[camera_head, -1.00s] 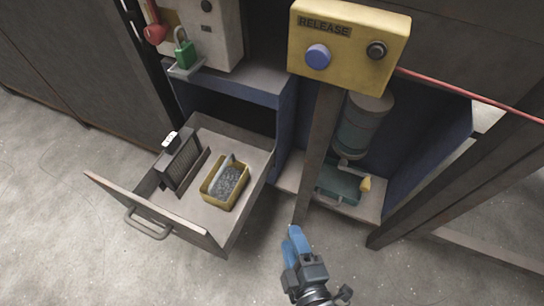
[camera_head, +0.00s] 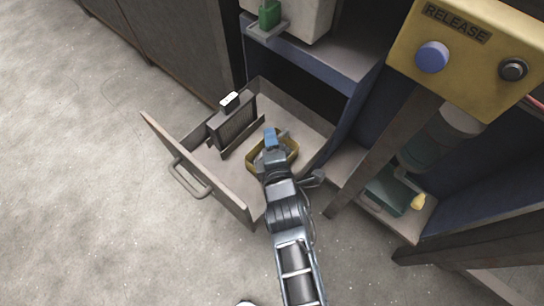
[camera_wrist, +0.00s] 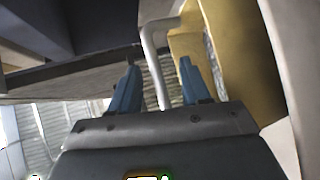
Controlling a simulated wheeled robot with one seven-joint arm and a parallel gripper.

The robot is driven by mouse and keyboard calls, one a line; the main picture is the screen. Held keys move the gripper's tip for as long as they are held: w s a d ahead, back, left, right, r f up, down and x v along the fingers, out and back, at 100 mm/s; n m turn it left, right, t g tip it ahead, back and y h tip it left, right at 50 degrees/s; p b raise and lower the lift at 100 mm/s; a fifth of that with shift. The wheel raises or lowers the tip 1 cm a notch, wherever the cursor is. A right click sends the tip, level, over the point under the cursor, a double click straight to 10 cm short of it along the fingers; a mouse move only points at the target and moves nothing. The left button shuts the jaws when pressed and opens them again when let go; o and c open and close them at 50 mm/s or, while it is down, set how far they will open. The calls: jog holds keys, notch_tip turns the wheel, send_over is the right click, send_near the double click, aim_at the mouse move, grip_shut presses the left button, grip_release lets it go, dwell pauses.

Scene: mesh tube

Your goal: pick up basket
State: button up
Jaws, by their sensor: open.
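The basket (camera_head: 291,148) is a small yellow tray with a grey handle, inside the open drawer (camera_head: 309,124). My gripper (camera_head: 271,134) is over the basket and hides much of it in the head view. In the wrist view my gripper (camera_wrist: 156,88) has its two blue fingers apart. The basket's pale handle (camera_wrist: 152,65) shows between the fingers, and the yellow basket wall (camera_wrist: 188,45) is just beyond the right finger. I cannot tell whether a finger touches the handle.
A dark finned block (camera_head: 232,127) stands in the drawer left of the basket. The drawer front with its handle (camera_head: 190,180) faces lower left. A yellow RELEASE panel (camera_head: 470,50) on a post (camera_head: 385,150) stands to the right. A green padlock (camera_head: 269,14) is above. The floor at left is clear.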

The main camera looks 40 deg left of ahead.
jog(key=shift+b+x, duration=0.3)
jog(key=shift+x, duration=0.75)
jog(key=c, duration=0.9)
grip_shut()
jog(key=shift+d+f, duration=0.1)
